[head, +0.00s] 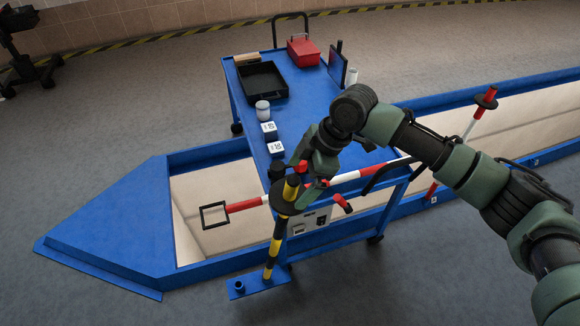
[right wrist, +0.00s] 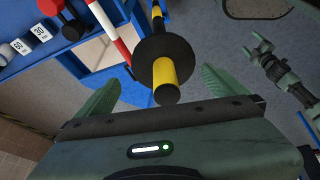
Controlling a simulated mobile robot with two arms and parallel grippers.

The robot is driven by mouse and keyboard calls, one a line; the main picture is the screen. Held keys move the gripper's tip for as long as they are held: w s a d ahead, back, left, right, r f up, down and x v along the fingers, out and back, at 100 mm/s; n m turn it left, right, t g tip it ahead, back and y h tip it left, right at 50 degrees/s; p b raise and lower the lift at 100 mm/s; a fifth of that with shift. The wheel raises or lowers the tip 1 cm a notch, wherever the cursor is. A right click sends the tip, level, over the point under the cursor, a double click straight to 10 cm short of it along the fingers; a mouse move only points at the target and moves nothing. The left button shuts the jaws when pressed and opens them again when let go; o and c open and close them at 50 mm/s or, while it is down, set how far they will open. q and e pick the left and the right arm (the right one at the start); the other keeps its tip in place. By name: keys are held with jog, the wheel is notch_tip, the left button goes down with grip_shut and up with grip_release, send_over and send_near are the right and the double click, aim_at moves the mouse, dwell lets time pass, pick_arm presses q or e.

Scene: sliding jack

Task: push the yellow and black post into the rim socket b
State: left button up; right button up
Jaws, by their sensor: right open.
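The yellow and black post (head: 276,245) stands slightly tilted, with its foot at a small blue plate (head: 262,284) on the near rim. A black disc (right wrist: 150,52) sits around it below its top. My right gripper (head: 306,186) is at the post's upper end. In the right wrist view its open fingers lie on either side of the post's top (right wrist: 166,80), with gaps visible. A small dark socket (head: 239,287) is on the plate beside the post's foot; I cannot read any letter there. My left gripper (right wrist: 258,47) shows small in the right wrist view, its fingers apart.
A blue cart (head: 300,100) stands behind the post with a black tray (head: 262,82), a red box (head: 304,52) and a white jar (head: 262,111). A red and white bar (head: 245,205) with a square end extends left across the blue-rimmed pit. Floor in front is clear.

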aim_at(295, 198)
jog(key=shift+s+a+f, duration=0.1)
jog(key=shift+a+f, duration=0.05)
jog(key=shift+f, duration=0.25)
jog(key=f, duration=0.2)
jog(key=a+f+p, duration=0.1)
jog(key=shift+s, duration=0.3)
jog(key=shift+x, duration=1.2)
jog(key=shift+w+a+f+p, duration=0.15)
jog(key=shift+w+f+p, duration=0.05)
jog(key=shift+f+p, duration=0.1)
jog(key=c, duration=1.6)
jog(key=shift+c, duration=0.8)
pick_arm(q)
jog(key=shift+s+d+r, duration=0.3)
jog(key=shift+d+r, duration=0.05)
jog(key=shift+r, duration=0.15)
jog(key=shift+s+d+r, duration=0.25)
jog(key=shift+d+r, duration=0.05)
jog(key=shift+r, duration=0.2)
pick_arm(e)
jog(key=shift+r, duration=0.1)
jog(key=shift+w, duration=0.1)
